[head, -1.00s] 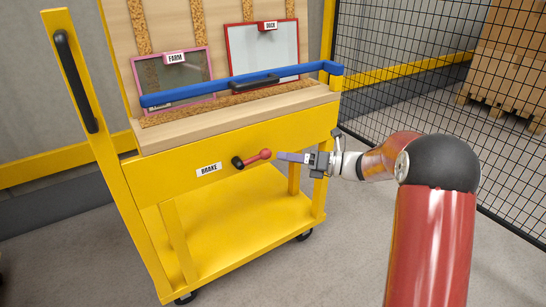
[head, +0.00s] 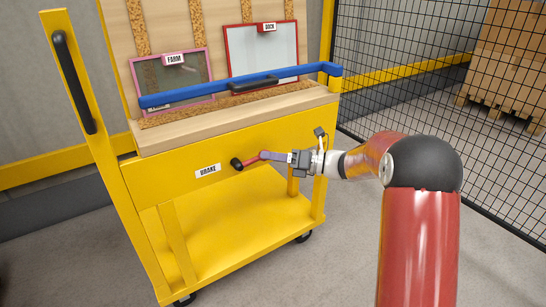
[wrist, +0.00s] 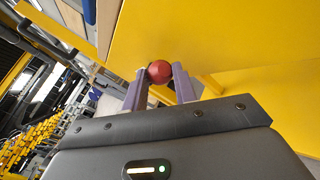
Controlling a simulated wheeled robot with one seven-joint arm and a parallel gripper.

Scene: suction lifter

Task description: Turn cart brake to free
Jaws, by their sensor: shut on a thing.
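The brake lever has a black hub (head: 237,163) and a red handle (head: 251,159) on the front panel of the yellow cart (head: 240,190). The handle points to the right from the hub, next to the BRAKE label (head: 208,171). My gripper (head: 270,156) comes in from the right and is shut on the lever's red end. In the wrist view the red ball knob (wrist: 160,71) sits between the purple fingertips of my gripper (wrist: 158,77). In the head view the fingers hide part of the knob.
A blue bar (head: 190,94) with a black handle crosses the cart above its wooden ledge (head: 235,116). Two framed panels stand behind it. A black mesh fence (head: 400,70) is on the right, with stacked boxes behind. Grey floor is clear right of the cart.

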